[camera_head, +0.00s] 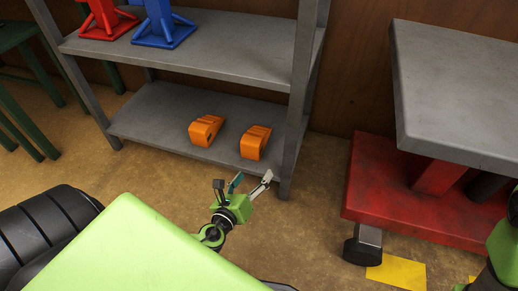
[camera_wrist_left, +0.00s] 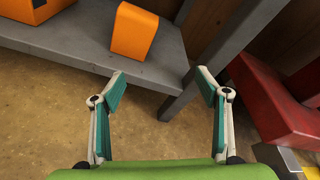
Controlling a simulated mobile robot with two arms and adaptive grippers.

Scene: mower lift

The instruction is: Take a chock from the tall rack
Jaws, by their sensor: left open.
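Two orange chocks sit apart on the bottom shelf of the tall grey rack (camera_head: 140,121): a left chock (camera_head: 205,130) and a right chock (camera_head: 255,142) near the front right post. My left gripper (camera_head: 245,183) is open and empty, in front of the shelf and close to that post. In the left wrist view, the right chock (camera_wrist_left: 134,32) stands beyond the open fingers (camera_wrist_left: 160,90), a little left of centre, apart from them. The left chock (camera_wrist_left: 22,10) is cut off at the top left corner. My right gripper is not in view.
The rack's front right post (camera_head: 295,110) stands just right of the chocks. Red and blue stands (camera_head: 162,25) are on the shelf above. A red lift table with a grey top (camera_head: 455,90) stands at the right. Bare floor lies between it and the rack.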

